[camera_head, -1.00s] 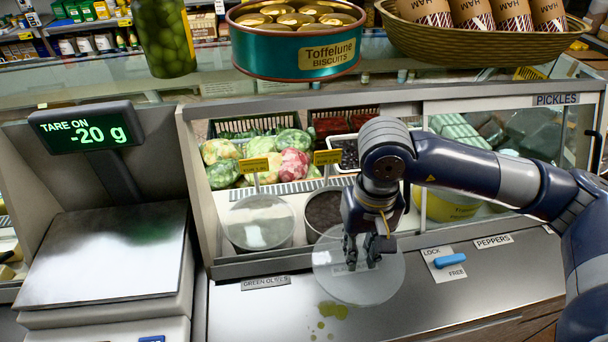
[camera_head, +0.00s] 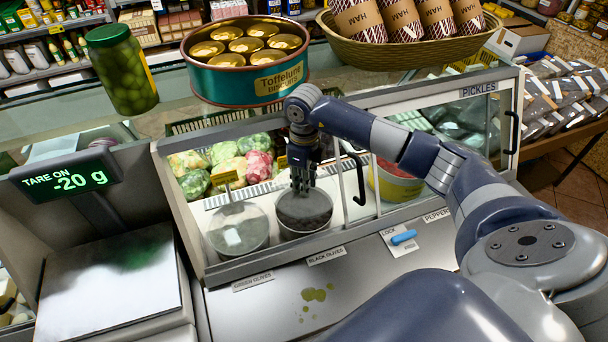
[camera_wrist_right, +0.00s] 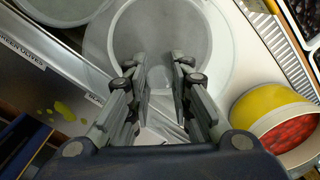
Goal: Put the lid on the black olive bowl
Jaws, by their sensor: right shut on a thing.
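The black olive bowl (camera_head: 303,222) stands behind the "BLACK OLIVES" label inside the glass counter, its contents dark. My right gripper (camera_head: 302,184) points down over it, its fingers shut on the clear round lid. In the right wrist view the translucent lid (camera_wrist_right: 222,50) spreads as a wide disc beyond my right gripper (camera_wrist_right: 160,82), and a smaller round outline shows through it. The lid is at the bowl's mouth; I cannot tell whether it touches the rim all round. My left gripper is not in view.
The covered green olive bowl (camera_head: 232,243) stands close on the left. A yellow tub (camera_head: 398,188) is to the right, behind the glass. The counter's front frame (camera_head: 345,243) and a black handle (camera_head: 357,180) are close to my arm. Green spill spots (camera_head: 315,295) mark the steel top.

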